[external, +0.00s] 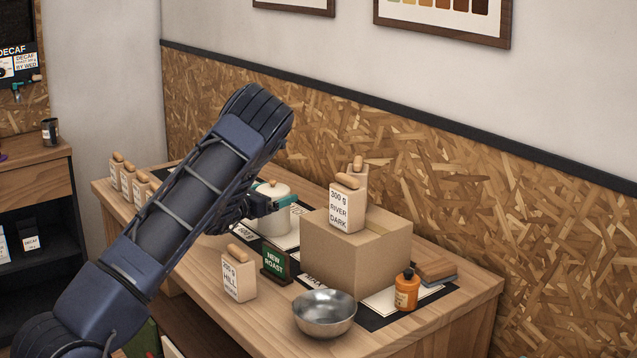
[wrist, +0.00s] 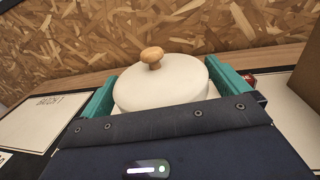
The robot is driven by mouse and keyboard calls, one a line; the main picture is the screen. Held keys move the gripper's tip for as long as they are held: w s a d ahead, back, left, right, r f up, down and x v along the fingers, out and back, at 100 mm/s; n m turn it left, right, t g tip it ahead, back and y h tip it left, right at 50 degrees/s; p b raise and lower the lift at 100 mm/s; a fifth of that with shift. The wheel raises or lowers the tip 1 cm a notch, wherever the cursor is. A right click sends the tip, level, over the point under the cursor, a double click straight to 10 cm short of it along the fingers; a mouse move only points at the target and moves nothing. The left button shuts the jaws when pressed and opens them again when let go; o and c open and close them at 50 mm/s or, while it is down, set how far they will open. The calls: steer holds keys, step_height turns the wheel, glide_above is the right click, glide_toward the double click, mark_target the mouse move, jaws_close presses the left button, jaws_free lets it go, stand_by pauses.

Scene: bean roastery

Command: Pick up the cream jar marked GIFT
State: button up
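The cream jar (external: 275,215), with a round wooden knob on its lid, stands upright on a pale card on the table, left of the cardboard box in the external view. In the wrist view the jar (wrist: 160,85) fills the space between the two teal fingers of my gripper (wrist: 160,92). The fingers flank it left and right, very close to its sides. I cannot tell whether they touch it. In the external view my gripper (external: 268,198) is at the jar's upper part, partly covering it. No GIFT marking is readable in either view.
A cardboard box (external: 350,255) stands close right of the jar, with a RIVER DARK bag (external: 347,205) on top. A NEW ROAST sign (external: 275,262), a HILL bag (external: 239,275), a metal bowl (external: 325,313) and an orange bottle (external: 407,290) stand nearer the front. The board-clad wall (external: 400,170) is behind.

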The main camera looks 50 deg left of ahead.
steer(key=c, duration=1.5)
